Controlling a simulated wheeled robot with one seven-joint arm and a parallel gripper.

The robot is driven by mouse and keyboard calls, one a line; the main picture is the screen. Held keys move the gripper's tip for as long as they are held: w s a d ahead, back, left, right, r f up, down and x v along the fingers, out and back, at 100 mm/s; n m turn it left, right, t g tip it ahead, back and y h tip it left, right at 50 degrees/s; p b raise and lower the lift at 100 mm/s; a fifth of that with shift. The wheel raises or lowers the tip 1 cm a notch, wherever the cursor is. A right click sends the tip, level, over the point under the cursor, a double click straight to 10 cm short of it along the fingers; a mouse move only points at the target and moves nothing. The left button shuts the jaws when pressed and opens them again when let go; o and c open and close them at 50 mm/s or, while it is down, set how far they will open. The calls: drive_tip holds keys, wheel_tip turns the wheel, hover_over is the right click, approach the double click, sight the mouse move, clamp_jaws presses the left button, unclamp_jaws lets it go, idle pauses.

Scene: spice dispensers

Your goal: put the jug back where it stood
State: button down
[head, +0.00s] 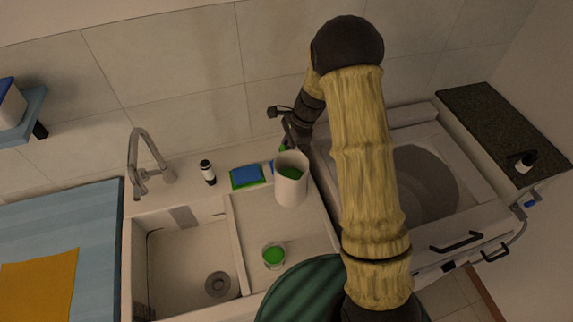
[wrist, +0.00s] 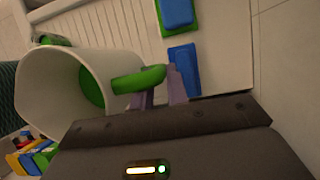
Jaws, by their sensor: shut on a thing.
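The jug (head: 290,190) is a white vessel with a green handle and green contents. In the head view it looks upright at the back right of the sink's drainboard (head: 311,222); I cannot tell whether it touches the board. In the wrist view the jug (wrist: 50,90) fills the left side, and its green handle (wrist: 135,80) runs between my fingers. My gripper (wrist: 160,88) is shut on this handle. In the head view my gripper is mostly hidden behind the jug and the arm. A small glass with green contents (head: 273,256) stands on the drainboard in front of the jug.
A blue and green sponge (head: 246,177) and a dark-and-white dispenser (head: 208,172) are behind the sink. A second blue block (wrist: 184,70) lies close to my fingers. The tap (head: 150,165) and sink basin (head: 185,262) are left. The wall is close behind.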

sight(289, 174)
drive_tip(key=shift+f, duration=0.75)
drive_tip(key=shift+f+p, duration=0.55)
drive_tip(key=shift+f, duration=1.3)
drive_tip(key=shift+f, duration=0.15)
drive_tip(key=c, duration=1.4)
unclamp_jaws()
drive_tip(key=shift+d, duration=0.1)
